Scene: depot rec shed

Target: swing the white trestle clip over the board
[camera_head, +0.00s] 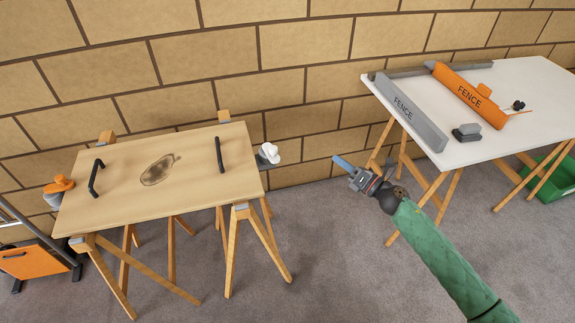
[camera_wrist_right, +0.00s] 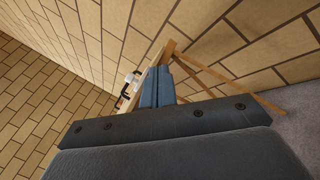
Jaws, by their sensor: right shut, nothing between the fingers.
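The wooden board (camera_head: 185,190) lies on two wooden trestles and has a dark stain and two black handles. The white trestle clip (camera_head: 269,152) is just off the board's right edge, on a grey mount, turned outward from the board. An orange clip (camera_head: 60,185) sits off the left edge. My right gripper (camera_head: 341,163) is shut and empty, in the air right of the white clip and apart from it, fingers pointing toward it. In the right wrist view its blue fingers (camera_wrist_right: 158,88) are together, with the board small beyond them. My left gripper is not in view.
A white table (camera_head: 520,85) at the right carries a grey fence (camera_head: 410,112), an orange fence (camera_head: 470,92) and small items. A green crate (camera_head: 550,185) is under it. An orange panel (camera_head: 28,262) stands at the lower left. Open grey floor lies between board and table.

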